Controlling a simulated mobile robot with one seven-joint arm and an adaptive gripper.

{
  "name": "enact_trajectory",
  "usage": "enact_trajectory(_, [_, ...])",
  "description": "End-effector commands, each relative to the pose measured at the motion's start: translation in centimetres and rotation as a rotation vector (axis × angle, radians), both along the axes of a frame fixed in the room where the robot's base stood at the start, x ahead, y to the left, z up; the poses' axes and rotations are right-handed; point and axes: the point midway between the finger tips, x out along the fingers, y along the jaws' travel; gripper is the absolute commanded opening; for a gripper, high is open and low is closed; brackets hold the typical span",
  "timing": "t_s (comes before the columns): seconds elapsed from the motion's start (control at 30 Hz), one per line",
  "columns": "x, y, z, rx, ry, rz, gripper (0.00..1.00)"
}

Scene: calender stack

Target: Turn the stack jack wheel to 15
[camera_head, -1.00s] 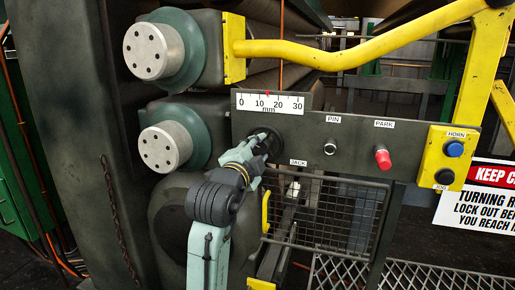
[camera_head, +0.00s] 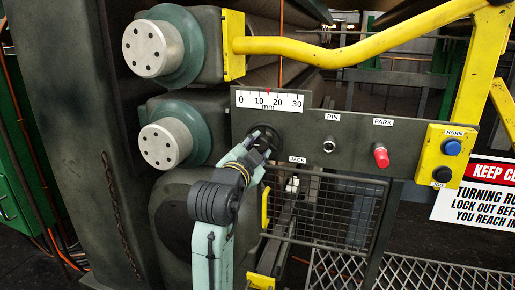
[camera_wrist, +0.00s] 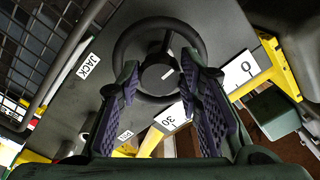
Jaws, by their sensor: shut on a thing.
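The jack wheel (camera_head: 266,136) is a dark round handwheel on the grey panel, partly hidden by my gripper (camera_head: 256,144). In the wrist view the wheel (camera_wrist: 160,23) shows its ring, spokes and hub. My gripper (camera_wrist: 160,68) has its two purple-padded fingers on either side of the wheel's hub area, closed on the wheel. The exact contact is hard to see. The white millimetre scale (camera_head: 283,104), marked 0 to 30, is above the wheel. Its red pointer (camera_head: 268,91) stands about midway between 10 and 20. The JACK label (camera_wrist: 88,66) is beside the wheel.
The PIN knob (camera_head: 329,145) and red PARK knob (camera_head: 381,156) are to the right on the panel. A yellow HORN box (camera_head: 447,157) is farther right. A yellow rail (camera_head: 350,55) crosses above. A wire mesh guard (camera_head: 335,215) is below the panel.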

Motion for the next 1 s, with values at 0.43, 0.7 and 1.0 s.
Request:
enact_trajectory(0.43, [0.0, 0.0, 0.0, 0.001, 0.000, 0.000, 0.46])
enact_trajectory(0.7, [0.0, 0.0, 0.0, 0.001, 0.000, 0.000, 0.53])
enact_trajectory(1.0, [-1.5, 0.6, 0.0, 0.000, -0.001, 0.001, 0.53])
